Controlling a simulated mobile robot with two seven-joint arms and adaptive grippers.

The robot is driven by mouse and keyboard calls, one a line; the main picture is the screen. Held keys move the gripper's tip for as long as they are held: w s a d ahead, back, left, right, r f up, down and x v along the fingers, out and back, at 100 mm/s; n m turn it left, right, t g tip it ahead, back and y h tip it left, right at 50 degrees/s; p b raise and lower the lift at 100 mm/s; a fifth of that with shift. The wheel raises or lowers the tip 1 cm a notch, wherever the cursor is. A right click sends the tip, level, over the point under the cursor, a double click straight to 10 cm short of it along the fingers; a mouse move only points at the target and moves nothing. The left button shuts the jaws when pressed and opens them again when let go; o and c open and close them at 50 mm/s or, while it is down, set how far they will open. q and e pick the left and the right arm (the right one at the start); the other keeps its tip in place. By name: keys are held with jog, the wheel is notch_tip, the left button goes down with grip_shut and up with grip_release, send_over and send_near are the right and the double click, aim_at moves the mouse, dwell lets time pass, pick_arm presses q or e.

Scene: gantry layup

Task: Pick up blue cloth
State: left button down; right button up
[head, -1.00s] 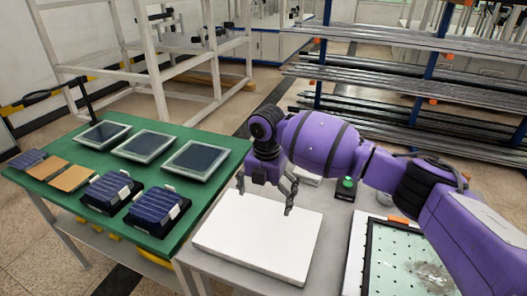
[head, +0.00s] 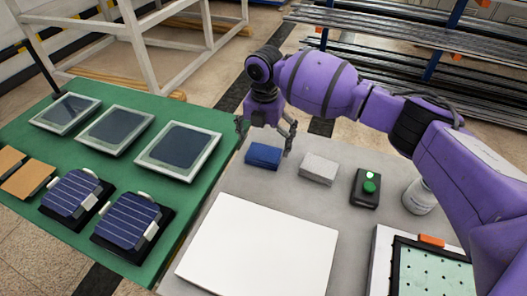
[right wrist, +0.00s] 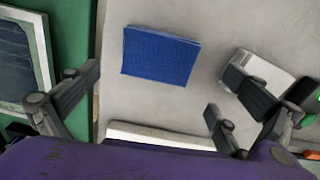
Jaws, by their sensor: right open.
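The blue cloth (head: 263,156) is a small folded rectangle lying flat on the grey table, near its far left side. In the right wrist view the blue cloth (right wrist: 160,55) lies ahead of the fingers, flat and untouched. My right gripper (head: 265,132) is open and empty, just above and behind the cloth in the head view. In the right wrist view the fingers of my right gripper (right wrist: 155,95) are spread wide, with the cloth between their lines. My left gripper is not in view.
A folded grey-white cloth (head: 319,168) lies right of the blue one. A large white slab (head: 260,255) lies in front. The green table (head: 150,200) with framed panels is left.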

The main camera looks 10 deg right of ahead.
aim_at(264, 152)
jog(key=f, duration=0.5)
jog(key=shift+w, duration=0.3)
jog(key=shift+f, duration=0.4)
jog(key=c, duration=1.1)
jog(key=shift+r, duration=0.35)
notch_tip(264, 152, up, 2)
jog(key=shift+r, duration=0.1)
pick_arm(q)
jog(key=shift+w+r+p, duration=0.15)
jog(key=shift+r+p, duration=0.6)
pick_arm(e)
jog(key=s+a+r, duration=0.2)
jog(key=s+r, duration=0.3)
jog(key=s, duration=0.1)
jog(key=s+a+r, duration=0.2)
jog(key=s+r, duration=0.3)
jog(key=s, duration=0.2)
jog(key=shift+a, duration=0.3)
